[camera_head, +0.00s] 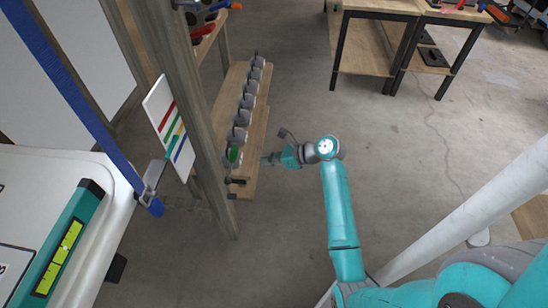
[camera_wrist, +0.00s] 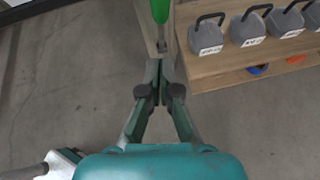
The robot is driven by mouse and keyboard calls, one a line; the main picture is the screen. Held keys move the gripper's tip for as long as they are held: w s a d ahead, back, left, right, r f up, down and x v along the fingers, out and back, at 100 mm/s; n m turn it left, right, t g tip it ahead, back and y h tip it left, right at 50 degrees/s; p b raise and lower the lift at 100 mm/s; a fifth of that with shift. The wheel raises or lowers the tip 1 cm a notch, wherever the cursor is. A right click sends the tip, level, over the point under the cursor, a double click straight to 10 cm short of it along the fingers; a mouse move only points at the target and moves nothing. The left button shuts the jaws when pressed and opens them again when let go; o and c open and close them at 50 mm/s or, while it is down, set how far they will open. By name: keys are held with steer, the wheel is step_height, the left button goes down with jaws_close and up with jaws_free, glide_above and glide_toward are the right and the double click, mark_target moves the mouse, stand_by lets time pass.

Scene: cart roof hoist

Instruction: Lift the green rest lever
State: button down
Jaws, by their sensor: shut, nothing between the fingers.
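The green rest lever (camera_head: 234,155) shows in the head view at the near end of a wooden shelf, beside a row of grey weights. In the wrist view, its green handle (camera_wrist: 160,10) hangs at the top middle, cut off by the frame edge, with a metal end below it. My gripper (camera_wrist: 159,82) is shut and empty, with its fingertips just below the lever's lower end in the picture. Whether they touch it I cannot tell. In the head view my gripper (camera_head: 267,158) is to the right of the lever, pointing left at it.
Several grey weights (camera_wrist: 206,38) with dark handles stand on the wooden shelf (camera_wrist: 225,68). A wooden post (camera_head: 190,90) with a colour-striped board (camera_head: 168,127) stands left of the shelf. A blue strap (camera_head: 75,95) hangs at the left. Workbenches (camera_head: 375,10) stand behind; open floor lies right.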

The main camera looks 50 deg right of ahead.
steer(key=w+a+f, duration=0.1)
steer(key=w+a, duration=0.2)
steer(key=w, duration=0.3)
steer(key=shift+w+a, duration=0.3)
steer(key=shift+w, duration=0.1)
